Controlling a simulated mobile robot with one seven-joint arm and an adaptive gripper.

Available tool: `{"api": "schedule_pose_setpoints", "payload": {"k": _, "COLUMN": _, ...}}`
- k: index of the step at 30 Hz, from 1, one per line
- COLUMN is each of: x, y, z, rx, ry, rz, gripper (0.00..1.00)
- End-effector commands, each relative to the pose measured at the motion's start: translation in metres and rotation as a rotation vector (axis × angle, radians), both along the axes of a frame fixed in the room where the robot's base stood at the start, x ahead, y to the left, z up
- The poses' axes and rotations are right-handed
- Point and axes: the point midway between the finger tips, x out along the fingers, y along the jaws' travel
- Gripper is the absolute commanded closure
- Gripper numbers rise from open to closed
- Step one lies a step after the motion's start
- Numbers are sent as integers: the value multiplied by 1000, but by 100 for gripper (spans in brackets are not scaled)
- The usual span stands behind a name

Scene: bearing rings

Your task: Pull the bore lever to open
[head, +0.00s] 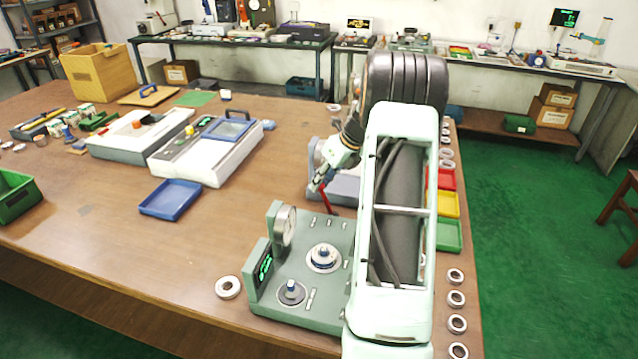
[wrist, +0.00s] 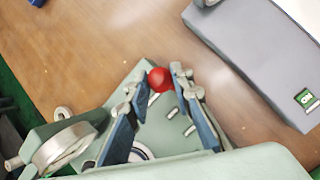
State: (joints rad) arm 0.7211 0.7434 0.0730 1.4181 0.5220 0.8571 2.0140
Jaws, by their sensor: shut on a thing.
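The bore lever (head: 327,202) is a thin red rod at the back edge of the green bore gauge station (head: 275,299). In the wrist view, its round red knob (wrist: 160,79) sits between my fingertips, and the rod below it is hidden. My gripper (head: 318,185) reaches down to the lever from behind the station; its two blue-padded fingers also show in the wrist view (wrist: 162,92), shut on the knob. The station has a round dial (head: 285,225), a green-lit display and two round posts on top. My arm hides the station's right side.
A loose ring (head: 228,287) lies left of the station. A grey instrument (head: 345,187) stands close behind it, partly hidden by my arm. Red, yellow and green trays (head: 447,235) and several rings line the right table edge. A blue tray (head: 171,199) lies to the left, with bare table around it.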

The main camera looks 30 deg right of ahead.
Motion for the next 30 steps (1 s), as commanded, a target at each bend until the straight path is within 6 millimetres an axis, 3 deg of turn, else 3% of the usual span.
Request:
{"api": "schedule_pose_setpoints", "payload": {"k": 21, "x": -59, "y": -54, "z": -4, "rx": 388, "ry": -438, "rz": -6, "gripper": 100}}
{"api": "schedule_pose_setpoints", "payload": {"k": 30, "x": -74, "y": -67, "z": -10, "rx": 461, "ry": -522, "rz": -1, "gripper": 100}}
